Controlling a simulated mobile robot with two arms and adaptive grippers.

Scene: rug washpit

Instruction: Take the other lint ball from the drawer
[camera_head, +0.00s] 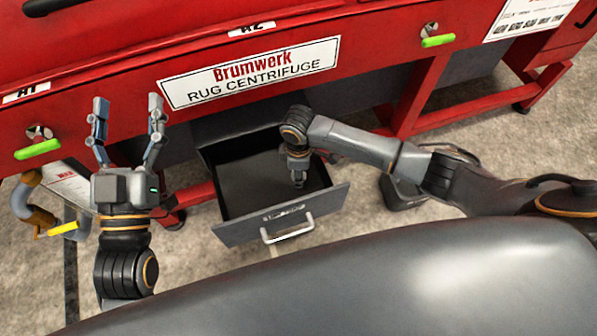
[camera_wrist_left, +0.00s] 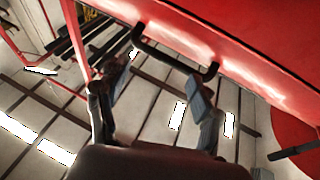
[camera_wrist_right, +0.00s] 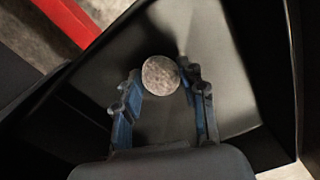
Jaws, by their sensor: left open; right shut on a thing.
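The drawer (camera_head: 240,233) is pulled open below the red rug centrifuge, with a bar handle on its front. My right gripper (camera_head: 299,181) reaches down inside it. In the right wrist view, a round grey lint ball (camera_wrist_right: 160,75) sits between the fingertips of my right gripper (camera_wrist_right: 162,80), which is shut on it. The dark drawer interior lies around and behind the ball. In the head view the ball is hidden by the gripper. My left gripper (camera_head: 128,104) is open and empty, pointing up in front of the machine, left of the drawer.
The red rug centrifuge (camera_head: 370,75) spans the back, with green-handled valves (camera_head: 38,149) on its front. A curved pipe with a yellow handle (camera_head: 62,229) stands at the left.

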